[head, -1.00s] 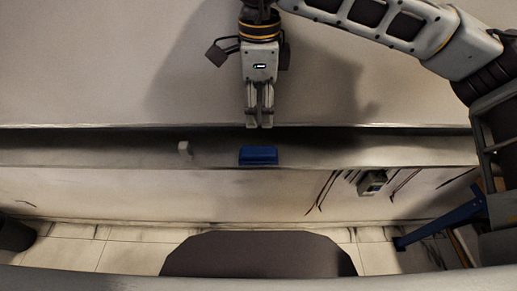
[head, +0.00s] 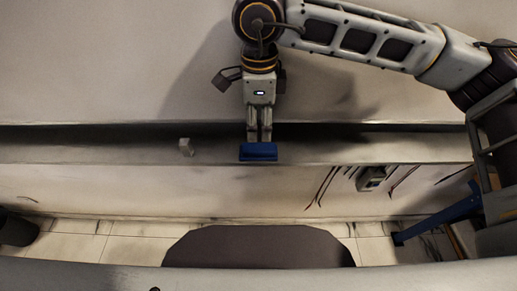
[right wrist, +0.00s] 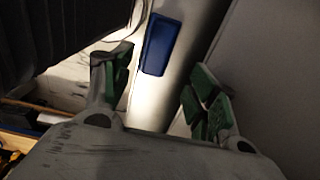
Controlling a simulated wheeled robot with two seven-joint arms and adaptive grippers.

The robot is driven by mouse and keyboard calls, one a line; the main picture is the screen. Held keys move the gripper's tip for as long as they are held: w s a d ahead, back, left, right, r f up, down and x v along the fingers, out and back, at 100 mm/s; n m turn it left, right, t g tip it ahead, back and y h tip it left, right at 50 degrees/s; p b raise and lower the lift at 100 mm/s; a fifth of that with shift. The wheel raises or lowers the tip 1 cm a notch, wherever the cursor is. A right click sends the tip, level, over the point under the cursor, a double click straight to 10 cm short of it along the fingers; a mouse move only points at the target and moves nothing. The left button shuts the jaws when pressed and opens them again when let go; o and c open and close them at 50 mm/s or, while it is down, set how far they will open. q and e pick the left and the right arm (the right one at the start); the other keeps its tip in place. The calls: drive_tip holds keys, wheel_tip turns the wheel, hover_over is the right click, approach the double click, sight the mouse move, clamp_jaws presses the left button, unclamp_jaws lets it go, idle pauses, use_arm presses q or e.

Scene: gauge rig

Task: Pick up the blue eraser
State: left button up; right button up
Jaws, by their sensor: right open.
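The blue eraser (head: 258,152) lies on a narrow grey ledge (head: 340,149), near the ledge's front edge. My right gripper (head: 260,140) hangs down just behind and above the eraser in the head view, and its fingertips appear very close to it. In the right wrist view the open green-padded fingers (right wrist: 163,95) stand apart, with the eraser (right wrist: 160,44) beyond them and lying between their lines. No contact with the eraser can be made out. My left gripper is not in view.
A small pale block (head: 186,147) sits on the ledge to the left of the eraser. A pale wall rises behind the ledge. Below the ledge a small grey box (head: 371,178) and dark wires show on the front panel. The ledge right of the eraser is clear.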

sight(258, 147)
drive_tip(key=shift+f, duration=1.65)
drive_tip(key=shift+s+a+f+p, duration=0.1)
drive_tip(key=shift+s+f+p, duration=0.1)
drive_tip(key=shift+f+p, duration=1.05)
drive_tip(key=shift+f, duration=1.35)
drive_tip(key=c, duration=1.1)
drive_tip(key=shift+r, duration=0.1)
drive_tip(key=shift+r+b, duration=1.2)
drive_tip(key=shift+r, duration=3.75)
